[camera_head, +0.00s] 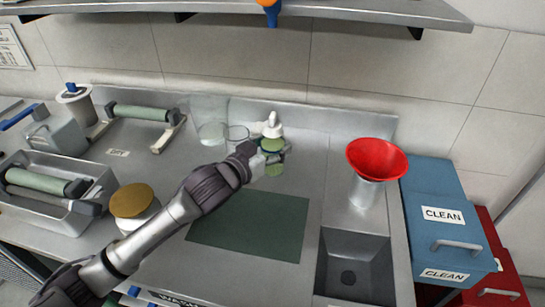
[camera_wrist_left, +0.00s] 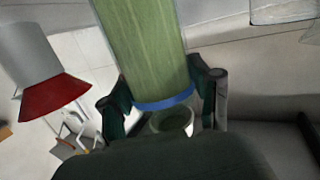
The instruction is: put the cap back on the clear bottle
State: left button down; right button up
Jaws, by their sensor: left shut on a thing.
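My left gripper (camera_head: 277,157) reaches in over the bench. It is shut on a clear, cylindrical container with green contents (camera_head: 274,170). In the left wrist view this container (camera_wrist_left: 145,50) lies between the two fingers (camera_wrist_left: 166,92). It has a blue ring near one end, and a round opening shows beyond the ring. It looks like the clear bottle with its neck uncapped. A white pump-like top (camera_head: 270,126) shows just behind the gripper; I cannot tell what it belongs to. I cannot pick out a loose cap. My right gripper is not in view.
A red funnel (camera_head: 377,157) stands on a metal holder right of the gripper, above a sink (camera_head: 352,268). A green mat (camera_head: 250,224) lies in front. Clear glassware (camera_head: 209,116) stands behind left. A gold-topped jar (camera_head: 134,202) and a roller tray (camera_head: 62,213) are left.

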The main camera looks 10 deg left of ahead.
pick_arm(q)
jog(key=shift+f, duration=1.75)
jog(key=shift+f, duration=0.15)
jog(key=shift+c, duration=1.2)
grip_release()
jog(key=shift+f, duration=0.1)
